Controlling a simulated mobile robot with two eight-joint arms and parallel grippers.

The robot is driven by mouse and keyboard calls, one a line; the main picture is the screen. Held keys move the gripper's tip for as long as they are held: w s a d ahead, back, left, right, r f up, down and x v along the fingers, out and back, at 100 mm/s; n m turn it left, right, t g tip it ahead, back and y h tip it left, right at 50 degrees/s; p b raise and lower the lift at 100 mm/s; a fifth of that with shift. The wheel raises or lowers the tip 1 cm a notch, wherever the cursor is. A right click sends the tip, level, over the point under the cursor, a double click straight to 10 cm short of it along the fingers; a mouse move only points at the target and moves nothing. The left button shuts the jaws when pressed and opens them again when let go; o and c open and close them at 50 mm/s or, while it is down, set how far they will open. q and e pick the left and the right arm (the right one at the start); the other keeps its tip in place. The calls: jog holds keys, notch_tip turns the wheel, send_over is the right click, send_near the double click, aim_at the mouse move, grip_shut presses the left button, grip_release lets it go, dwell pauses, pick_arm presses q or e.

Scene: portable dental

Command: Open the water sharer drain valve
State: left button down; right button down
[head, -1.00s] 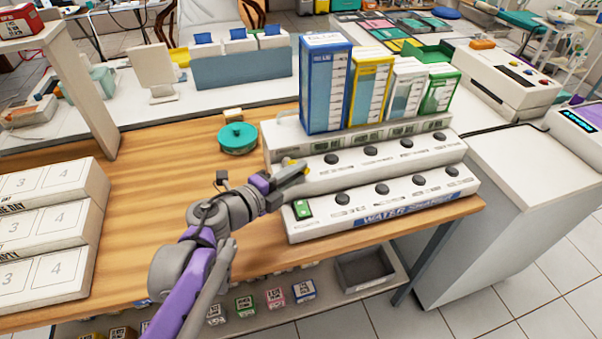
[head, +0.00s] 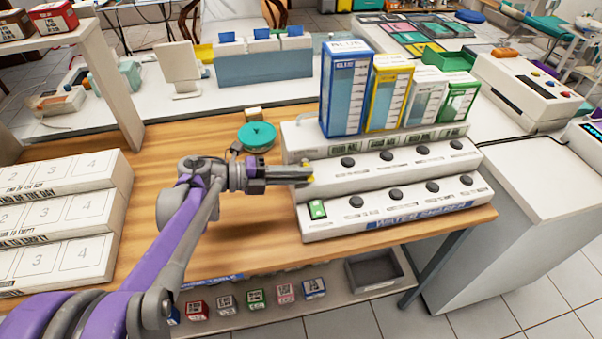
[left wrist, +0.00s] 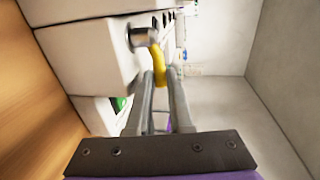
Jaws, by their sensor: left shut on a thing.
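The water sharer (head: 416,213) is a white stepped unit with black knobs and a green switch (head: 317,209), at the right end of the wooden table. Its drain valve (head: 309,168) shows as a small yellow part on the left side. In the left wrist view the valve has a metal stem and a curved yellow handle (left wrist: 158,58). My left gripper (head: 302,174) comes to it from the left and is shut on the yellow handle. The fingers hide part of the handle in the head view. My right gripper is not in view.
A teal round container (head: 257,135) stands on the table just behind my left gripper. Blue, yellow, white and green boxes (head: 346,95) stand on the back of the sharer. White numbered boxes (head: 60,215) are at the left. Bare wood lies between.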

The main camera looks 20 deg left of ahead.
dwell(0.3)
pick_arm(q)
jog(key=c, duration=1.1)
grip_release()
jog(key=p+v, duration=0.1)
jog(key=v, duration=1)
jog(key=shift+f, duration=0.1)
